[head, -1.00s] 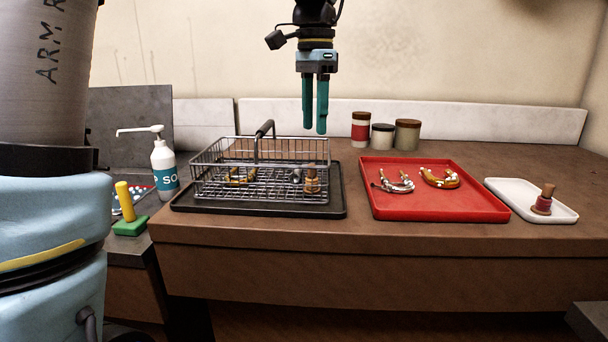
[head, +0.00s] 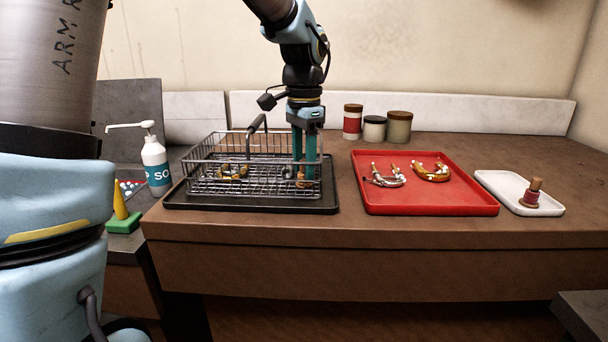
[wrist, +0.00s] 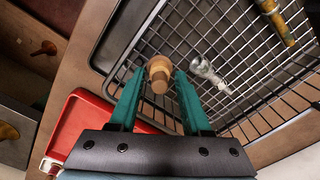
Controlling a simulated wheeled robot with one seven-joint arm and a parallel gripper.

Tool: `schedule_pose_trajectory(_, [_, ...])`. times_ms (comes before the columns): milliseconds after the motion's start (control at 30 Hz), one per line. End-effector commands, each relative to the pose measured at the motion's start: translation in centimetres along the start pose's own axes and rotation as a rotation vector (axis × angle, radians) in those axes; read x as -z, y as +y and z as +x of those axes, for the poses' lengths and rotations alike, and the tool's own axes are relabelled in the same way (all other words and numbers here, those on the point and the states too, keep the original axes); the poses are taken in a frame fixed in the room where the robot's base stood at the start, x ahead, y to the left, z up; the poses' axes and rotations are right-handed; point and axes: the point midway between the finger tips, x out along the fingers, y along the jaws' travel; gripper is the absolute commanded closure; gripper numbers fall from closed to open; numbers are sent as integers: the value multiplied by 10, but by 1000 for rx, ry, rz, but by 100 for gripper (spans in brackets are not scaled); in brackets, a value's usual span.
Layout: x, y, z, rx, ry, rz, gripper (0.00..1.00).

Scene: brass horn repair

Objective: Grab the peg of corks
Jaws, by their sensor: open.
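The peg of corks (wrist: 159,70), tan and rounded on top, stands in the wire basket (head: 215,187) near its right end. In the head view the peg (head: 301,182) is partly hidden by basket wires and my fingers. My gripper (head: 305,178) is lowered into the basket from above, its teal fingers pointing down. In the wrist view my gripper (wrist: 158,82) is open, with one fingertip on each side of the peg. I cannot tell whether either finger touches it.
The basket stands on a dark tray (head: 178,203), with a silver piece (wrist: 208,72) near the peg. A red tray (head: 430,205) with horn tubes is to the right. Beyond it, a white tray (head: 490,180) holds another peg (head: 532,193). Jars (head: 374,128) stand behind.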

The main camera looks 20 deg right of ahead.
Motion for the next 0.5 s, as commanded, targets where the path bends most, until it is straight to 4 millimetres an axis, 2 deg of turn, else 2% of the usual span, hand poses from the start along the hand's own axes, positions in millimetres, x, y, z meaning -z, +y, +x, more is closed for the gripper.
schedule_pose_trajectory(167, [0, 0, 0, 0, 0, 0, 52])
schedule_pose_trajectory(500, [0, 0, 0, 0, 0, 0, 90])
